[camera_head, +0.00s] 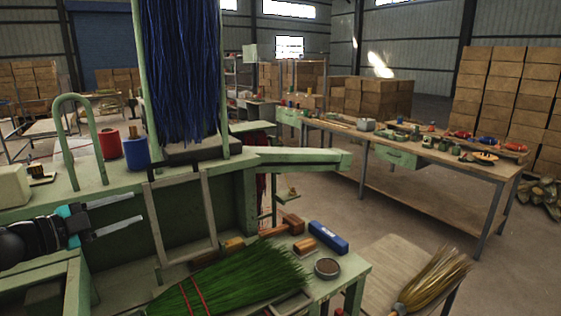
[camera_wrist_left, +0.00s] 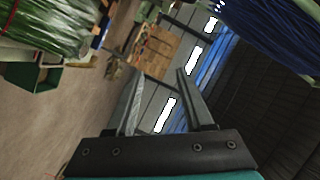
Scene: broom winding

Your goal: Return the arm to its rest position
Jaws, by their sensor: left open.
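My left gripper (camera_head: 118,214) comes in from the left in the head view, in front of the green machine frame (camera_head: 100,190). Its two fingers are apart with nothing between them. In the left wrist view the fingers (camera_wrist_left: 165,100) also stand apart, with only the far wall and boxes behind them. My right gripper is not in view.
A hank of blue bristles (camera_head: 180,65) hangs on the machine. A red cup (camera_head: 109,143) and a blue cup (camera_head: 136,153) stand on its top. A green broom head (camera_head: 235,280), a blue block (camera_head: 328,237) and a tin (camera_head: 327,268) lie at the front.

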